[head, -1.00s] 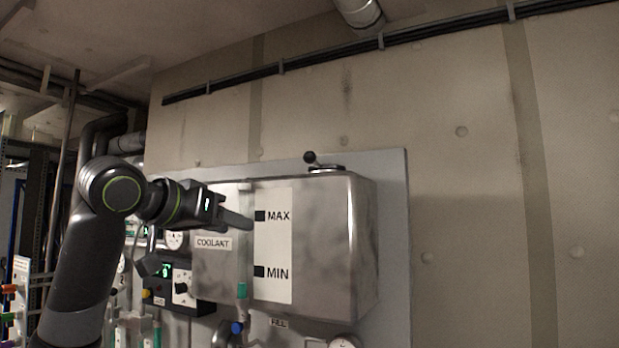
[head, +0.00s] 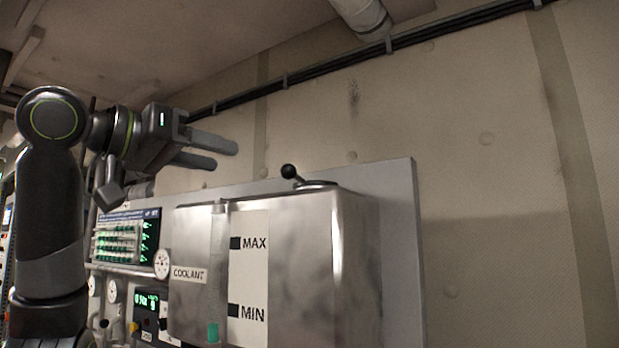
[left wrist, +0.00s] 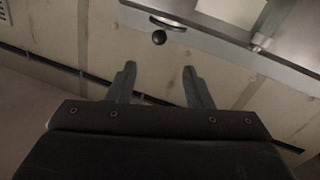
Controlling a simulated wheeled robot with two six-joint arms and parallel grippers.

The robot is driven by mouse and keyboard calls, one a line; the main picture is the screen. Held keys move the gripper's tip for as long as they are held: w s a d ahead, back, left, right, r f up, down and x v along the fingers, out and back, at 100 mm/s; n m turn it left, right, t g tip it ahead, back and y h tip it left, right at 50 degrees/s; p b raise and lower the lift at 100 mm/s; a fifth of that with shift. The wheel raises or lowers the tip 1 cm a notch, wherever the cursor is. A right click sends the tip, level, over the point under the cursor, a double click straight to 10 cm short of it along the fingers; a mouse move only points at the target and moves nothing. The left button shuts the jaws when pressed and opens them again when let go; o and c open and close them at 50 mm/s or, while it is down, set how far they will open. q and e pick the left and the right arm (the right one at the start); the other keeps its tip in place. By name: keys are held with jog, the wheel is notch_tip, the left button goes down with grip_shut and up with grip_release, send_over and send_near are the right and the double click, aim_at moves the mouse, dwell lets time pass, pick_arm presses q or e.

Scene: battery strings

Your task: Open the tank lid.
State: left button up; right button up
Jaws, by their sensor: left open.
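The metal coolant tank (head: 300,270) is mounted on a grey panel, with MAX and MIN marks on its front. Its lid (head: 317,184) lies on the top face and looks closed, with a black ball-ended handle (head: 289,171) sticking up to the left. My left gripper (head: 225,154) is open and empty, up and left of the handle and apart from it. In the left wrist view, the black ball (left wrist: 159,38) shows beyond the two spread fingertips (left wrist: 159,67), between them. My right gripper is not in view.
A gauge (head: 162,264) and a green-lit display (head: 150,240) sit left of the tank. A sight tube (head: 217,265) runs down the tank's front. Cables (head: 330,68) and a pipe (head: 360,14) run above. The space above the tank is free.

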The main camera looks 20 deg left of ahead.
pick_arm(q)
jog(key=p, duration=0.4)
send_near(285, 168)
jog(key=w, duration=0.2)
jog(key=p+x, duration=0.3)
jog(key=x, duration=0.5)
jog(key=shift+r+p, duration=0.1)
jog(key=shift+p, duration=0.25)
jog(key=shift+w, duration=0.3)
jog(key=shift+w+d+p, duration=0.2)
jog(key=shift+w+p, duration=0.1)
jog(key=shift+w, duration=0.15)
jog(key=shift+s, duration=0.1)
grip_shut()
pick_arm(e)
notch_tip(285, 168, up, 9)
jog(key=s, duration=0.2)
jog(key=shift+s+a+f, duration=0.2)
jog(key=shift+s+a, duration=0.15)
